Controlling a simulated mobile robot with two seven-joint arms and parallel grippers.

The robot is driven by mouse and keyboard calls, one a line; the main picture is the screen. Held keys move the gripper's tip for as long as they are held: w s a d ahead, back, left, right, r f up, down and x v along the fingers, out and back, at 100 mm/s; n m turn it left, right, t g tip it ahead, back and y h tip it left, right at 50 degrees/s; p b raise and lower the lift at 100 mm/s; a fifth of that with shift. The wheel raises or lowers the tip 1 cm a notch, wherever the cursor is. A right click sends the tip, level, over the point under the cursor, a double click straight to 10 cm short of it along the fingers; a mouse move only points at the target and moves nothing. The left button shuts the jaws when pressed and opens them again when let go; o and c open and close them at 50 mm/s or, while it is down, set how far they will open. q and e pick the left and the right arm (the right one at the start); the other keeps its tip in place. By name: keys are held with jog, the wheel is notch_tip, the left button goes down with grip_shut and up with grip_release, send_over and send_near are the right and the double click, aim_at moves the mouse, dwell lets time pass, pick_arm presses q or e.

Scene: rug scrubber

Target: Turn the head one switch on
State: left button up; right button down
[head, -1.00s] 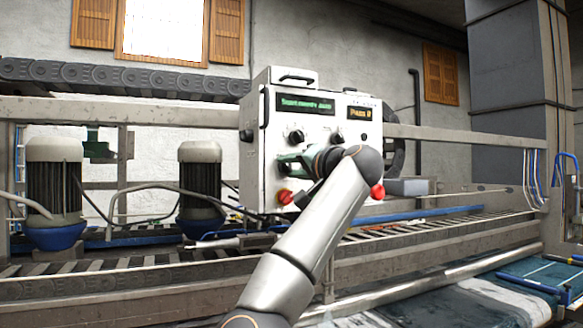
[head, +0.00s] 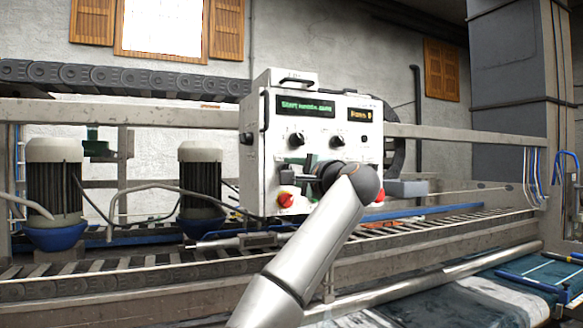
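A white control box (head: 262,150) stands at the centre, with a green text display (head: 305,106) and a small amber display (head: 360,114). Below them are two dark rotary knobs, a left one (head: 297,138) and a right one (head: 337,139). A red knob (head: 286,201) sits at the lower left of the panel. Another red part (head: 379,197) shows at the lower right, partly behind my arm. I cannot read which switch is head one.
Two motors (head: 55,185) (head: 200,180) with blue bases stand left of the box. A roller conveyor (head: 150,275) runs below it. A horizontal beam (head: 460,140) passes behind the box. A grey pillar (head: 508,90) stands at the right.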

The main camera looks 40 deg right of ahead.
jog(key=shift+w+f+m+h+p, duration=0.15)
jog(key=shift+m+p, duration=0.5)
jog(key=shift+m, duration=1.05)
jog(key=shift+s+f+m+h+p, duration=0.15)
jog(key=shift+m+p, duration=0.45)
jog(key=shift+m, duration=1.1)
jog(key=shift+w+f, duration=0.1)
jog(key=c, duration=0.6)
grip_release()
jog(key=shift+a, duration=0.1)
jog(key=shift+r, duration=0.2)
jog(key=shift+s, duration=0.2)
